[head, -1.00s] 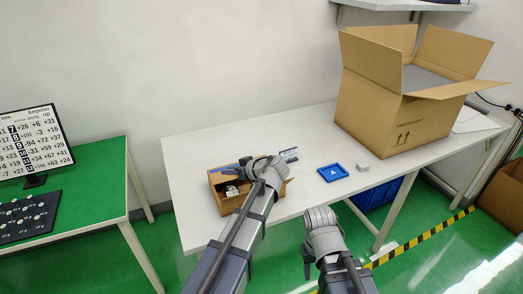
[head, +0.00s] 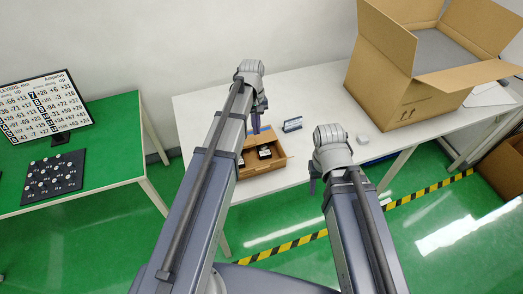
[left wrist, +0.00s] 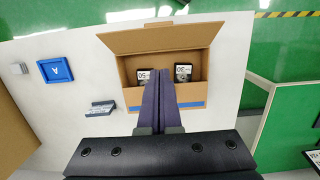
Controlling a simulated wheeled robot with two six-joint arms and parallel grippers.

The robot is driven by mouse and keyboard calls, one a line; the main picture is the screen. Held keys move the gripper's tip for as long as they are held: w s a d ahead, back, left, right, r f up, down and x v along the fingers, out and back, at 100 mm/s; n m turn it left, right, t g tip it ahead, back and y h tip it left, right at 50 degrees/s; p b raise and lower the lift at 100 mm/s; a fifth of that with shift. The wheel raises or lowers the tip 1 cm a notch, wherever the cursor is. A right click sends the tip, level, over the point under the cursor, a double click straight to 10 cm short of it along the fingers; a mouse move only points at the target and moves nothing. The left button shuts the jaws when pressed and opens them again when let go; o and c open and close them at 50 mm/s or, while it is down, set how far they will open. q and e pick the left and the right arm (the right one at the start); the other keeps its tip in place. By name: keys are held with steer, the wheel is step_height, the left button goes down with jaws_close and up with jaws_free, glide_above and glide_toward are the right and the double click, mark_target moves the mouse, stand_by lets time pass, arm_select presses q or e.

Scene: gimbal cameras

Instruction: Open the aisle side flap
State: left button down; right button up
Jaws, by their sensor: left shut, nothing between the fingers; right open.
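A small open cardboard box (head: 243,172) stands near the table's front edge. In the left wrist view, a wide flap (left wrist: 160,38) leans outward along the box's floor side, and the box holds two dark labelled items (left wrist: 183,72). A blue strip (left wrist: 193,105) lies along the opposite side. My left gripper (head: 257,112) is shut and empty, at the box's wall side. In its wrist view the closed fingers (left wrist: 160,84) overlap the box opening; contact is unclear. My right gripper (head: 314,185) is open and empty, off the table's front edge, right of the small box.
A large open carton (head: 395,95) with raised flaps stands at the right. A small card stand (head: 292,125) and a grey block (head: 362,139) are on the white table. A blue tray marked A (left wrist: 55,70) lies beyond the stand. A green table (head: 90,185) stands left.

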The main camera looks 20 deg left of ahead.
arm_select(q)
steer(key=shift+f, duration=0.1)
steer(key=b, duration=1.1)
glide_toward(260, 168)
steer(key=w+a+f, duration=0.1)
steer(key=w+f, duration=0.3)
steer(key=f, duration=0.2)
steer(key=shift+s+d+f+b, duration=0.15)
steer(key=shift+s+d+b, duration=0.1)
steer(key=shift+s, duration=0.35)
steer(key=shift+s+d+f+b, duration=0.2)
steer(key=shift+s+d, duration=0.1)
steer(key=shift+s, duration=0.25)
steer(key=shift+s+d, duration=0.25)
steer(key=shift+s, duration=0.05)
